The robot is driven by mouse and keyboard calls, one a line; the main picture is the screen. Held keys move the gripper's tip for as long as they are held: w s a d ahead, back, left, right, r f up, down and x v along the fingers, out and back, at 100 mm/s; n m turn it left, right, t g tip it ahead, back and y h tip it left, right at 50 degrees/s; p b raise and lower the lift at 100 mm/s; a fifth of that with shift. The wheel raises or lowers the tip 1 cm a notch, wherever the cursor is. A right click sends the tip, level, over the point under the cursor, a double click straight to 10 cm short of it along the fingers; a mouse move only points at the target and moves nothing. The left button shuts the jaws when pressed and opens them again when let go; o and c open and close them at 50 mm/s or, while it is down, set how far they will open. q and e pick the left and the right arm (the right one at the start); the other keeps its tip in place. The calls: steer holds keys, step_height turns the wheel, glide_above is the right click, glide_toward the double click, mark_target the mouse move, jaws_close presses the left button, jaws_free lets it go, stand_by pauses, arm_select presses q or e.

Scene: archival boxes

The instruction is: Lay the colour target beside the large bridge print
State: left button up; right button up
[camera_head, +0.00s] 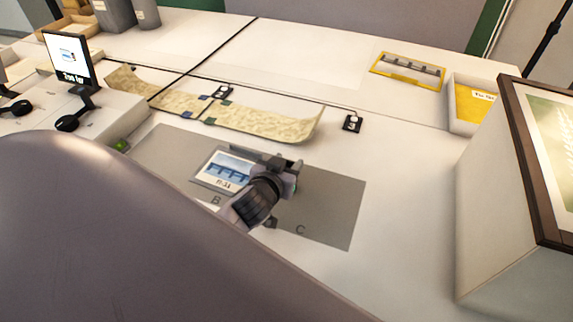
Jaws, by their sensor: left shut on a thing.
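A print with a blue bridge picture and a number below it (222,181) lies on the grey mat (335,215), above the letter B. My left gripper (284,165) is over the mat, just right of the print and overlapping its right edge in the picture. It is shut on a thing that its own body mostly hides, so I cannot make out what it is. I cannot pick out the colour target anywhere else for sure. My right gripper is not in view.
A curled yellowish strip (262,121) lies behind the mat, with small black number markers (352,123) near it. A yellow frame (408,70) lies at the back right. A large white box with a framed picture (522,150) stands at the right. A small screen (68,57) is left.

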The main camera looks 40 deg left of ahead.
arm_select(q)
steer(key=shift+s+f+b, duration=0.2)
steer(key=shift+f+b, duration=0.25)
steer(key=shift+f, duration=0.15)
steer(key=o, duration=1)
steer(key=shift+d+f, duration=0.1)
steer(key=shift+r+p, duration=0.3)
steer(key=shift+r, duration=0.05)
steer(key=shift+s+d+r, duration=0.1)
steer(key=shift+r, duration=0.05)
steer(key=v, duration=1.1)
steer(key=shift+s+r+p, duration=0.2)
steer(key=shift+r+p, duration=0.1)
steer(key=shift+r, duration=0.1)
